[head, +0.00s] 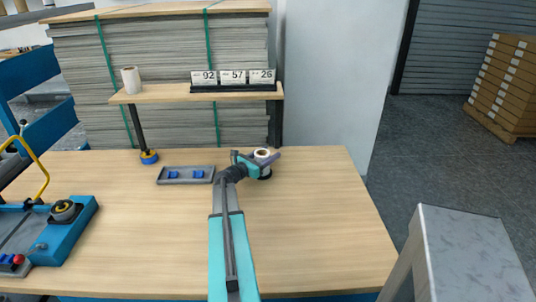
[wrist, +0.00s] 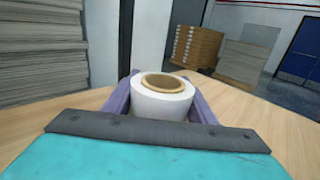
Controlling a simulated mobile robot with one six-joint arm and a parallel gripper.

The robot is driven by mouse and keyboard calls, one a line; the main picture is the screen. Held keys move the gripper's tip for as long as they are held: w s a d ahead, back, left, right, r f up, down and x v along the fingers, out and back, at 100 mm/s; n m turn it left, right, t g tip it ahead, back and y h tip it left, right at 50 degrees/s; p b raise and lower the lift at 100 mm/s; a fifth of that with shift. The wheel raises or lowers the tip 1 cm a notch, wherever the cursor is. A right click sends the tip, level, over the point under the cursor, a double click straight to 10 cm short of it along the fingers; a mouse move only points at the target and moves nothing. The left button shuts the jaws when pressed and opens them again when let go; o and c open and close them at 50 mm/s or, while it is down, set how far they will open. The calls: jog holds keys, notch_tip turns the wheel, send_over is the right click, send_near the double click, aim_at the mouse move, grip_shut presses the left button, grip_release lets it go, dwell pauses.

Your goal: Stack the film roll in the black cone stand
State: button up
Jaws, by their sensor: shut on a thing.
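The film roll (head: 262,154) is white with a brown core and stands upright. My gripper (wrist: 163,97) is shut on it, one purple finger on each side, near the back right of the wooden table. In the wrist view the roll (wrist: 163,103) shows its open core facing up, and no cone tip is visible inside. A dark round base, seemingly the black cone stand (head: 265,175), shows just under the roll in the head view. My gripper and the roll hide most of it, so I cannot tell whether the roll touches it.
A grey tray (head: 200,181) with blue pieces lies left of my gripper. A shelf (head: 160,95) with another white roll (head: 131,80) and number cards (head: 233,77) stands behind. A blue machine (head: 78,222) is at left. The table's right front (head: 320,240) is clear.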

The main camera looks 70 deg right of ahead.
aim_at(256, 159)
jog(key=shift+f, duration=0.15)
jog(key=o, duration=1.2)
jog(key=shift+r+p, duration=0.35)
jog(key=shift+r, duration=0.15)
jog(key=b+v, duration=0.2)
jog(key=v, duration=1)
jog(key=shift+a+f, duration=0.1)
jog(key=shift+s+a+f, duration=0.1)
jog(key=shift+a, duration=0.05)
